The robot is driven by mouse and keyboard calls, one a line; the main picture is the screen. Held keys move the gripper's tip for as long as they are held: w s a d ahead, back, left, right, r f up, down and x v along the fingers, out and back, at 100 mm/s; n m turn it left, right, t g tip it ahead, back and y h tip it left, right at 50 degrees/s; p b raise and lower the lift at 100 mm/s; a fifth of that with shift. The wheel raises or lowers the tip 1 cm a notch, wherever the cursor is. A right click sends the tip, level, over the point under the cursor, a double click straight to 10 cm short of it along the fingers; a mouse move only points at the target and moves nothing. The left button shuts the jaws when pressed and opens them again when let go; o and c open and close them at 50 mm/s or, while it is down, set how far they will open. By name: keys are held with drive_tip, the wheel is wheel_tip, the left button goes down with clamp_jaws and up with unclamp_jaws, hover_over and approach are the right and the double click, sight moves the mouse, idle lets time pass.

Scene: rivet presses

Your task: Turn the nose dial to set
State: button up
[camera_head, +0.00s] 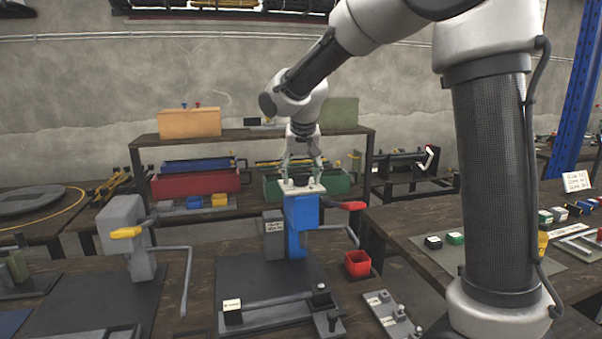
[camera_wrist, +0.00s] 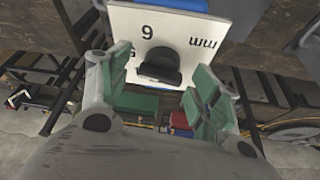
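The nose dial (camera_wrist: 158,66) is a dark round knob with a raised grip bar. It sits on a white plate (camera_wrist: 185,28) with black marks, a digit that reads as 6 or 9 and "mm". The plate lies on top of the blue rivet press (camera_head: 299,222) in the head view. My gripper (camera_head: 302,170) points down just above the plate. In the wrist view, its green-padded fingers (camera_wrist: 160,78) are spread, with the dial between them and gaps visible on both sides. Which mark the dial points at cannot be told.
The blue press has a red-handled lever (camera_head: 348,206) at its right. A grey press with a yellow handle (camera_head: 125,233) stands at the left. Behind, a shelf (camera_head: 250,136) holds red and green bins.

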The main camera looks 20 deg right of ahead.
drive_tip(key=c, duration=0.9)
drive_tip(key=shift+o, duration=0.2)
drive_tip(key=n+y, duration=0.2)
drive_tip(key=n, duration=0.2)
drive_tip(key=shift+d+n, duration=0.15)
drive_tip(key=shift+n, duration=0.25)
drive_tip(key=n+y, duration=0.1)
drive_tip(key=n, duration=0.1)
drive_tip(key=n+g, duration=0.1)
drive_tip(key=n, duration=0.2)
drive_tip(key=shift+w+d+y, duration=0.1)
drive_tip(key=shift+y, duration=0.3)
drive_tip(key=n+g, duration=0.1)
drive_tip(key=n, duration=0.2)
drive_tip(key=n+y, duration=0.1)
drive_tip(key=n, duration=0.1)
drive_tip(key=shift+w+n+g, duration=0.1)
drive_tip(key=shift+n+g, duration=0.3)
drive_tip(key=n+g, duration=0.1)
drive_tip(key=n, duration=0.3)
drive_tip(key=shift+g, duration=0.4)
drive_tip(key=shift+d+n, duration=0.1)
drive_tip(key=shift+n, duration=0.2)
